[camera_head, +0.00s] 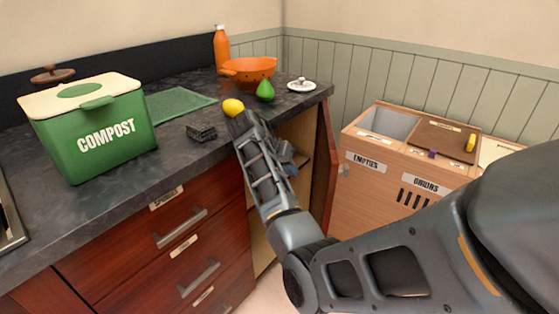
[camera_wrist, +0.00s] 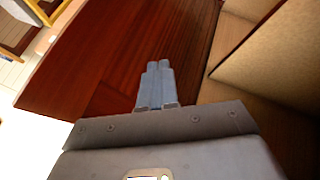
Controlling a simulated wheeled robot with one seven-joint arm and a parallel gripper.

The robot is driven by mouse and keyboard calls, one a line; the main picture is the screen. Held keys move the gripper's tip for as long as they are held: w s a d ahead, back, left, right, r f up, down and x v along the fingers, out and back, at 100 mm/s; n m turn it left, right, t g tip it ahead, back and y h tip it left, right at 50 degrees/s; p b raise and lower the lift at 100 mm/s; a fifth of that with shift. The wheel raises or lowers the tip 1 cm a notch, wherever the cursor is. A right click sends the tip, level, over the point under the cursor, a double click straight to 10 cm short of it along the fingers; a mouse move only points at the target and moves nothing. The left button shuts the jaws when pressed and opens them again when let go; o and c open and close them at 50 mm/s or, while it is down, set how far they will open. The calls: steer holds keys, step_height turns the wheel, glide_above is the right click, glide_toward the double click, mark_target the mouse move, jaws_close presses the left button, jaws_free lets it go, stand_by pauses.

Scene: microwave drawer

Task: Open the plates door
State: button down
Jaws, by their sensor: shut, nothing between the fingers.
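A red-brown cabinet door (camera_head: 327,165) stands swung open at the right end of the counter. Its light wood cabinet interior (camera_head: 293,130) shows to the left of it, partly hidden by my arm. No plates label is readable on this door. My gripper (camera_wrist: 157,82) is shut and empty in the wrist view. Its fingers point toward a red-brown wood panel (camera_wrist: 95,55), seemingly the door. I cannot tell whether they touch it. A light wood panel and shelf (camera_wrist: 275,60) lie to their right.
Drawers (camera_head: 180,235) with grey handles are left of my arm. The dark countertop (camera_head: 105,205) holds a compost bin (camera_head: 100,130), a lemon (camera_head: 233,107), a pear (camera_head: 265,90) and an orange colander (camera_head: 250,70). A wooden sorting bin (camera_head: 375,185) stands right of the door, with a narrow gap between.

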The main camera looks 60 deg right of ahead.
steer(key=shift+x, duration=2.7)
